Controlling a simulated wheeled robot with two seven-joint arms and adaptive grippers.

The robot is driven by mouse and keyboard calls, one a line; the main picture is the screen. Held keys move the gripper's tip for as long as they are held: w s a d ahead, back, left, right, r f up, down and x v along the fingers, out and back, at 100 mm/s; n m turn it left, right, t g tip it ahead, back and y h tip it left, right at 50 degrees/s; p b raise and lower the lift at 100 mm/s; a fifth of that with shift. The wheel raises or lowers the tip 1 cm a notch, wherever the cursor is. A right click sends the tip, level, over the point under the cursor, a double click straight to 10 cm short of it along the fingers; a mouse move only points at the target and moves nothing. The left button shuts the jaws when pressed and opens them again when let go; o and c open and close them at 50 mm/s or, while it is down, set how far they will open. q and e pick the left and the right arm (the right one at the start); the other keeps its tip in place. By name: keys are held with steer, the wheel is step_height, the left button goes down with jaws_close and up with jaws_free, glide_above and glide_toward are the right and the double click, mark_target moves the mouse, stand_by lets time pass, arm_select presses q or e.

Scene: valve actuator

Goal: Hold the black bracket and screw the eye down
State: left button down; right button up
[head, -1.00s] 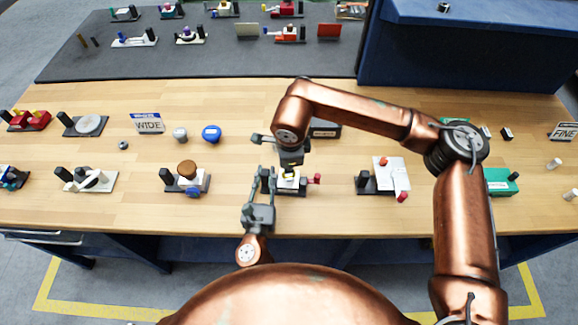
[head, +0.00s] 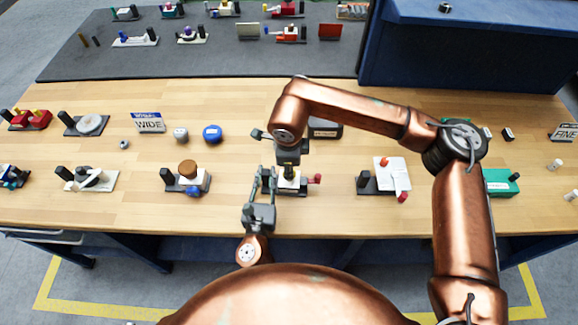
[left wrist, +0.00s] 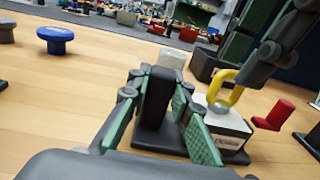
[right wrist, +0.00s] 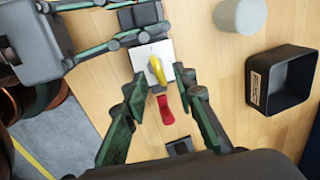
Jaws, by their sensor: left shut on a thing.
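The black bracket (left wrist: 157,98) is an upright black post on a dark base plate, beside a white block (left wrist: 222,127). My left gripper (head: 264,181) is shut on the bracket, its green-padded fingers on either side of the post. The yellow eye (left wrist: 226,87) stands on top of the white block; it also shows in the right wrist view (right wrist: 157,69). My right gripper (right wrist: 163,88) points down over the block. Its fingers are apart with nothing held, and the eye lies just beyond the gap between them in that view. In the head view the right gripper mostly hides the eye.
A red handle (right wrist: 165,109) sticks out beside the block. A black open bin (right wrist: 282,78) and a pale grey cylinder (right wrist: 240,15) stand nearby. A blue knob (head: 212,133) and a brown-topped fixture (head: 188,169) lie to the left, a white-plated fixture (head: 391,171) to the right.

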step_height(320, 180, up, 12)
steer(key=s, duration=0.2)
steer(key=shift+s+f, duration=0.2)
steer(key=shift+w, duration=0.15)
steer(key=w+f, duration=0.1)
steer(key=f, duration=0.3)
steer(key=f+g, duration=0.1)
steer(key=f, duration=0.3)
steer(key=w+f+g, duration=0.1)
steer(key=f, duration=0.3)
steer(key=shift+w+a+f+n, duration=0.15)
steer(key=shift+w+a+n, duration=0.15)
steer(key=shift+n, duration=0.1)
steer(key=shift+c, duration=0.4)
jaws_close()
